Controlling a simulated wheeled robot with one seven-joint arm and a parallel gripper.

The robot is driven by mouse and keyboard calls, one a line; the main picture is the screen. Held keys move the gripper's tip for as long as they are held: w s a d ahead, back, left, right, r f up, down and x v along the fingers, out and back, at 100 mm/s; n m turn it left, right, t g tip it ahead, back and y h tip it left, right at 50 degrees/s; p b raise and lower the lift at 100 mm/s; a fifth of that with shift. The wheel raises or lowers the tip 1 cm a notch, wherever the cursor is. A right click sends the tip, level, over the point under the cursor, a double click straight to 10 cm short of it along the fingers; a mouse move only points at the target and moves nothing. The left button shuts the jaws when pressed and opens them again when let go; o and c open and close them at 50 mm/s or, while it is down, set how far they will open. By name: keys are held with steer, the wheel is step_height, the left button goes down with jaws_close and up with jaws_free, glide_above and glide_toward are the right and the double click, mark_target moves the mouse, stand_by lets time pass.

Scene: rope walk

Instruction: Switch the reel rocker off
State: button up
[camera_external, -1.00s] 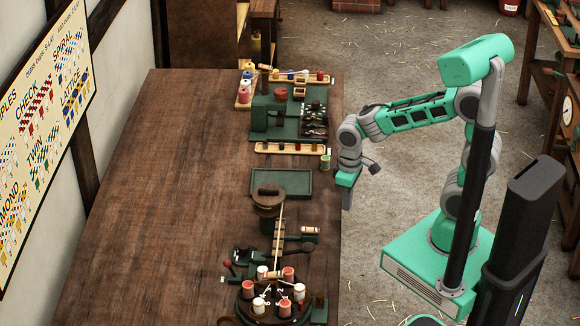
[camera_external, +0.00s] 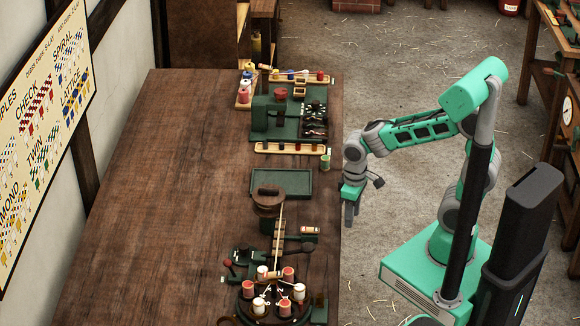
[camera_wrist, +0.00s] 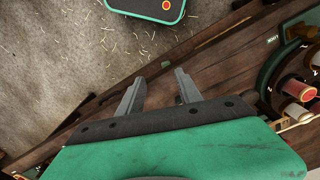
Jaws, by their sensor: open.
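My gripper (camera_external: 350,215) hangs at the right edge of the bench, pointing down, beside the reel machine. It is open and empty, and its two fingers also show in the wrist view (camera_wrist: 158,88). The wooden reel (camera_external: 268,197) sits on the machine, with a pale rope running from it to the round bobbin carrier (camera_external: 272,302). Part of the carrier shows at the right of the wrist view (camera_wrist: 278,72). The reel rocker is too small to pick out with certainty in either view.
A dark green tray (camera_external: 281,184) lies on the bench (camera_external: 180,200) behind the reel. A lever with a red knob (camera_external: 228,262) is left of the carrier. Spools and racks (camera_external: 290,148) stand farther back. The bench's left part is clear.

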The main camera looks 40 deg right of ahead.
mark_target(310, 229)
steer(key=shift+n, duration=0.8)
steer(key=w+a, duration=0.1)
steer(key=a, duration=0.1)
steer(key=w+a+f, duration=0.1)
steer(key=w+a, duration=0.1)
steer(key=w+a+f, duration=0.1)
steer(key=a, duration=0.1)
steer(key=shift+w+a+f, duration=0.1)
steer(key=shift+w+f, duration=0.05)
steer(key=shift+f, duration=0.05)
steer(key=shift+n, duration=0.3)
steer(key=w, duration=0.1)
steer(key=w+a+r, duration=0.1)
steer(key=w+r, duration=0.1)
steer(key=shift+w+a, duration=0.1)
steer(key=shift+a, duration=0.3)
steer(key=w+r, duration=0.1)
steer(key=w+a+r, duration=0.1)
steer(key=r, duration=0.1)
steer(key=shift+n, duration=0.3)
steer(key=shift+s+d+r+n, duration=0.15)
steer(key=shift+s+d+n, duration=0.05)
steer(key=shift+s+n, duration=0.2)
steer(key=shift+f, duration=0.25)
step_height(310, 229, down, 7)
steer(key=shift+f, duration=0.15)
steer(key=shift+c, duration=0.3)
jaws_close()
